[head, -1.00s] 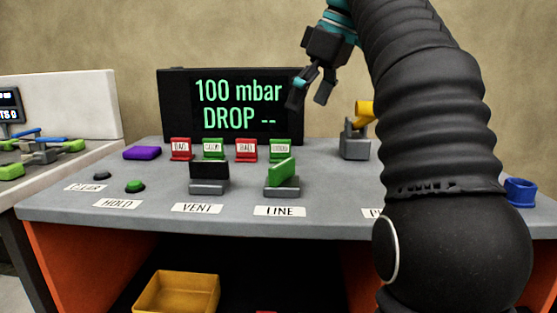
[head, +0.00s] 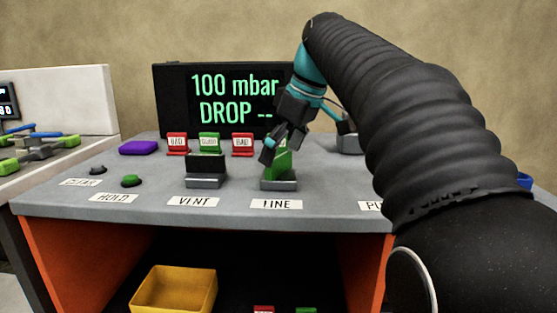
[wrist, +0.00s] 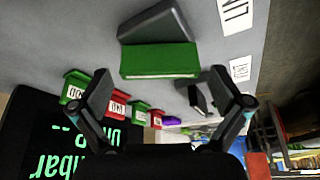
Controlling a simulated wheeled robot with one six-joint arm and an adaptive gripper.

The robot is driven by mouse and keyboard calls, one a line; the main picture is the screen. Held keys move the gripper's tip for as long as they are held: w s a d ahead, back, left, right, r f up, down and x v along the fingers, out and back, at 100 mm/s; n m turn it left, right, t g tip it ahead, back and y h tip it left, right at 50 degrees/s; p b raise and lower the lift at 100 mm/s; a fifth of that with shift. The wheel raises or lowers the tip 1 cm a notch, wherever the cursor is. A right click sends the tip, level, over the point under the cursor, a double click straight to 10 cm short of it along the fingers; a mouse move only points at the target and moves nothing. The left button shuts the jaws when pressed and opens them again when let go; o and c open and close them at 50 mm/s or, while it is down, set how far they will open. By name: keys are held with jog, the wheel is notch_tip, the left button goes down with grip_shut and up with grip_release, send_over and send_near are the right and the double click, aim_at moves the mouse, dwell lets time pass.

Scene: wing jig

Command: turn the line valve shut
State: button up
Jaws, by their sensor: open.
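The line valve has a green handle (head: 285,167) on a grey base (head: 278,184), behind the LINE label (head: 276,204). In the head view my gripper (head: 271,150) is over it and hides part of the handle. In the wrist view the green handle (wrist: 160,61) lies beyond the fingertips, roughly centred between them. My gripper (wrist: 162,82) is open there, with one finger to each side and nothing between them. Whether a finger touches the handle cannot be told.
The vent valve (head: 206,168) with a black handle stands just left of the line valve. Red and green tags (head: 209,143) stand behind, before the display (head: 230,100) reading 100 mbar, DROP --. A purple block (head: 138,148) and a green button (head: 131,181) are at the left.

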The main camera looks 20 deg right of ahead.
jog(key=shift+w+a+f, duration=0.15)
jog(key=shift+a+f, duration=0.05)
jog(key=shift+f, duration=0.5)
jog(key=c, duration=1)
jog(key=shift+m, duration=0.3)
jog(key=m+h, duration=0.1)
jog(key=m, duration=0.1)
jog(key=m+t, duration=0.1)
jog(key=m, duration=0.2)
jog(key=shift+h+p, duration=0.4)
jog(key=m+h, duration=0.1)
jog(key=m, duration=0.2)
jog(key=m+h, duration=0.1)
jog(key=m, duration=0.2)
jog(key=shift+m+h, duration=0.3)
